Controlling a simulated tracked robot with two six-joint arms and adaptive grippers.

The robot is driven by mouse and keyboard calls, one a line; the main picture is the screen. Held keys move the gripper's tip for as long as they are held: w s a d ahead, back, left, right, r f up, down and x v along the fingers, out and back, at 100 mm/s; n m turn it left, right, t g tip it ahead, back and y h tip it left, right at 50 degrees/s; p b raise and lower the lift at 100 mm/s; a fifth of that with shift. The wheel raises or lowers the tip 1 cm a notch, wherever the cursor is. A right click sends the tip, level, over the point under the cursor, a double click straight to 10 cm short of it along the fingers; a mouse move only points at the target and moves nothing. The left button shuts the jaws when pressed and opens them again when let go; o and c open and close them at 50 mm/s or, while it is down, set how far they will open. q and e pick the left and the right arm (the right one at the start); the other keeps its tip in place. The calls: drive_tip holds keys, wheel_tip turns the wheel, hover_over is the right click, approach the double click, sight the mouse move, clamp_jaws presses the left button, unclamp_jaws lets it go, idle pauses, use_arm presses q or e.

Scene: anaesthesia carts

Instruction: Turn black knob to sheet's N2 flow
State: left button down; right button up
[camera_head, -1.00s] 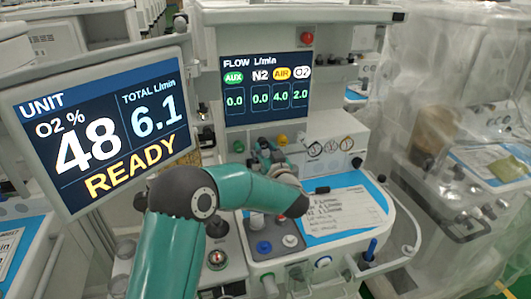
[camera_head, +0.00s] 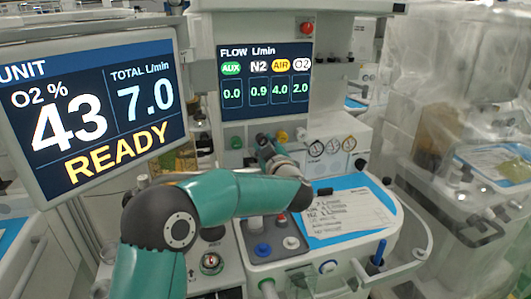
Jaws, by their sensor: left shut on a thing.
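My left gripper (camera_head: 264,142) reaches the place between green and yellow, under the N2 column. It is shut on the black knob, which its fingers hide. My right gripper is not in view.
The unit monitor (camera_head: 95,110) at left reads O2 43 %, total 7.0 L/min, READY. Round gauges (camera_head: 333,147) sit right of the knobs. Blue and white buttons (camera_head: 263,249) lie below my arm. A plastic-covered cart (camera_head: 455,130) stands at right.

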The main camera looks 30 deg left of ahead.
use_arm(q)
drive_tip(key=shift+n, duration=0.3)
drive_tip(key=c, duration=0.8)
unclamp_jaws()
drive_tip(key=shift+d, duration=0.15)
drive_tip(key=v, duration=1.1)
drive_tip(key=shift+s+d, duration=0.3)
drive_tip(key=shift+f, duration=0.15)
